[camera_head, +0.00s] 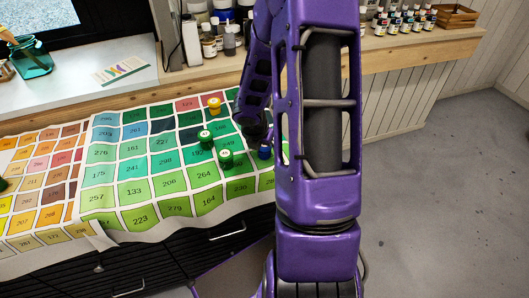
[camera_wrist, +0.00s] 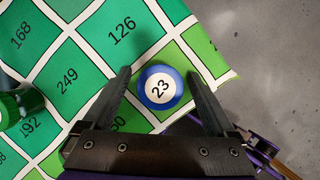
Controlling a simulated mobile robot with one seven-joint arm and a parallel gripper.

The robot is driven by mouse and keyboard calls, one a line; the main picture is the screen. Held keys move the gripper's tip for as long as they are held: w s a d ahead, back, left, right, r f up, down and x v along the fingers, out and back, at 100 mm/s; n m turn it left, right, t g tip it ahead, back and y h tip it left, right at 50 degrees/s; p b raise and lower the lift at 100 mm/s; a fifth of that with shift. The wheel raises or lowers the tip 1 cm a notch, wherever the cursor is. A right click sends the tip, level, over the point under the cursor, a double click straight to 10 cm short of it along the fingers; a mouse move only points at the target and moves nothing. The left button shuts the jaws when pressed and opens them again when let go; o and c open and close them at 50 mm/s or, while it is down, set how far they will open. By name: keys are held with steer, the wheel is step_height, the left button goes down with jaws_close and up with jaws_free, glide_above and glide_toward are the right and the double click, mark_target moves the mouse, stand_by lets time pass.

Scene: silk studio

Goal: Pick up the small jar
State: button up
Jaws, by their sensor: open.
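A small blue jar (camera_wrist: 159,87) shows from above in the wrist view, with a white round label reading 23 on its lid. It stands on the green part of a numbered color chart cloth (camera_wrist: 65,52). My gripper (camera_wrist: 162,82) is open, with one finger on each side of the jar and small gaps between. I cannot tell how far the fingertips reach down beside it.
A green jar (camera_wrist: 20,106) stands left of my gripper; two green jars (camera_head: 225,158) (camera_head: 205,139) and a yellow one (camera_head: 214,104) show in the head view. The cloth edge lies just right of the blue jar. Paint bottles (camera_head: 405,20) line the back shelf. Floor (camera_head: 440,190) is clear at right.

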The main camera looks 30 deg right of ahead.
jaws_close()
stand_by(0.4)
steer(key=shift+r, duration=0.15)
